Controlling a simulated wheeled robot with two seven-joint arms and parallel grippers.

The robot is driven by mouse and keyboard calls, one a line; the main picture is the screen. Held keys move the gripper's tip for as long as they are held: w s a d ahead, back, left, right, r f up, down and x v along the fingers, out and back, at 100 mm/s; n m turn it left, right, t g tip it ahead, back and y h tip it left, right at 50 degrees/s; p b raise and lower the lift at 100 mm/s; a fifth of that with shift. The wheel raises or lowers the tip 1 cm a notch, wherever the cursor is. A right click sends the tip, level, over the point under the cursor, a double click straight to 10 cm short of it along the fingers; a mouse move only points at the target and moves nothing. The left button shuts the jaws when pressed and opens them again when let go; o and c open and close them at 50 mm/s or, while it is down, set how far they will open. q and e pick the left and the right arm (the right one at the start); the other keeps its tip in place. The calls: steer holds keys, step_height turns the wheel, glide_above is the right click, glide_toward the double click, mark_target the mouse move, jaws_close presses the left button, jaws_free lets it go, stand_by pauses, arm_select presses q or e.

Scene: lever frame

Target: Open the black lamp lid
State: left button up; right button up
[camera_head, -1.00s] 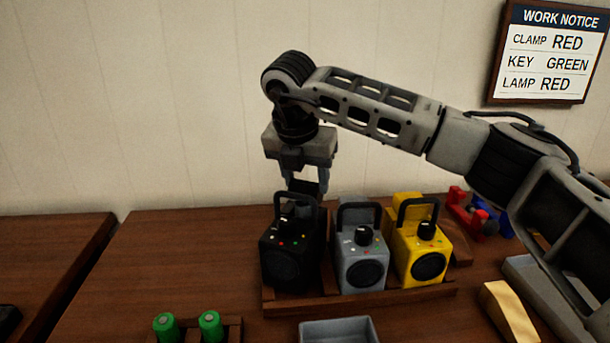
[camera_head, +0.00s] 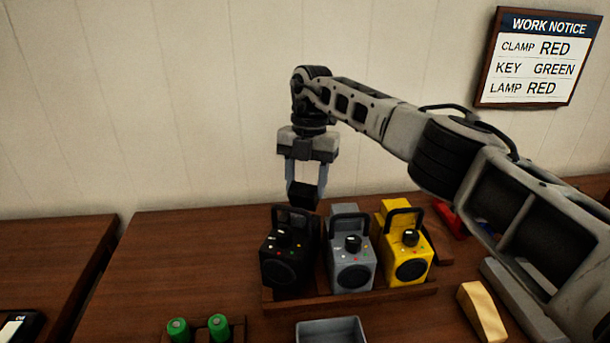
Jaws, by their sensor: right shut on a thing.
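The black lamp (camera_head: 285,267) stands upright at the left end of a row of three lamps. It has a round dark front, a knob and small coloured dots. My right gripper (camera_head: 304,192) points down just above and behind its top. Its jaws are shut on a black piece at the lamp's back top, which looks like the lid. The fingertips are dark against it, so I cannot tell how far the lid is raised. My left gripper is not in view.
A grey lamp (camera_head: 351,276) and a yellow lamp (camera_head: 413,268) stand close on the right in a wooden rack (camera_head: 352,301). In front are green cylinders (camera_head: 218,325) and a grey tray (camera_head: 330,331).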

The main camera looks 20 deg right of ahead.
steer(key=shift+w+p, duration=0.15)
steer(key=shift+p, duration=0.15)
stand_by(0.4)
steer(key=o, duration=1)
